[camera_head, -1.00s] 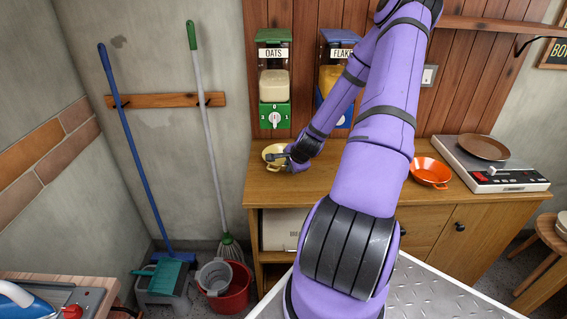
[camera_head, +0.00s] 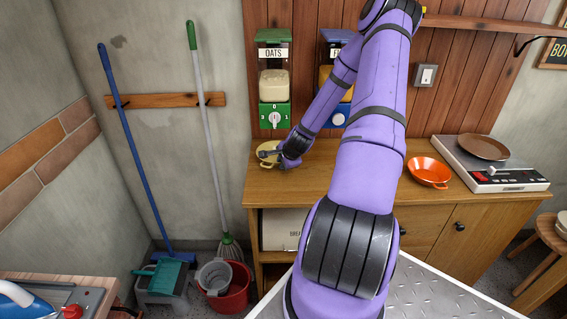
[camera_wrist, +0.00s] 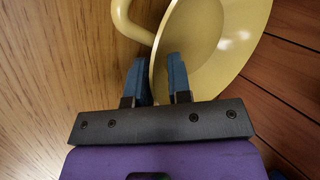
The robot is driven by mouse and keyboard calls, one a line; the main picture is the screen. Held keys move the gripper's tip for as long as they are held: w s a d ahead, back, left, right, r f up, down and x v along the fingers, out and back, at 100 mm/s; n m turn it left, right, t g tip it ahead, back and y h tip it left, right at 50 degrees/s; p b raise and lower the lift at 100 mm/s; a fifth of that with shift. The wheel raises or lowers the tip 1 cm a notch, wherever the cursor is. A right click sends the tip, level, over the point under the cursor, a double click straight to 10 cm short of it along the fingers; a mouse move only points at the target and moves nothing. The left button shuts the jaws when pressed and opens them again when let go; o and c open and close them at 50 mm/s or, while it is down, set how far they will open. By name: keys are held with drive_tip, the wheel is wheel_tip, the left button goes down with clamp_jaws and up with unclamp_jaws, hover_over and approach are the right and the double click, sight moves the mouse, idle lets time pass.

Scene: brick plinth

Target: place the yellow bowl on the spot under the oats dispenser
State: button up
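The yellow bowl (camera_head: 265,150) is on or just above the wooden counter, below the oats dispenser (camera_head: 274,85); I cannot tell if it touches the wood. My gripper (camera_head: 273,154) is at the bowl's front right side and partly covers it. The spot under the dispenser is hidden by the bowl and gripper. The oats dispenser has a green base with a white dial.
The flakes dispenser (camera_head: 335,85) hangs to the right, partly behind my arm. An orange pan (camera_head: 428,172) and a hotplate (camera_head: 490,172) with a brown pan (camera_head: 483,147) stand further right on the counter (camera_head: 330,185). The plank wall (camera_head: 300,60) is close behind the bowl.

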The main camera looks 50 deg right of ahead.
drive_tip(key=v, duration=1.2)
drive_tip(key=a+r+n+g, duration=0.2)
drive_tip(key=a+r+n, duration=1.2)
drive_tip(key=a+r, duration=0.75)
drive_tip(key=s+a+r+n+y, duration=0.1)
drive_tip(key=s+a+r+n, duration=0.3)
drive_tip(key=s, duration=0.4)
drive_tip(key=s+a+r+n+y, duration=0.1)
drive_tip(key=s+a+r+n, duration=0.3)
drive_tip(key=s+a+r, duration=0.3)
drive_tip(key=shift+s+a+n+t, duration=0.35)
drive_tip(key=shift+s+a, duration=0.35)
drive_tip(key=shift+a, duration=0.4)
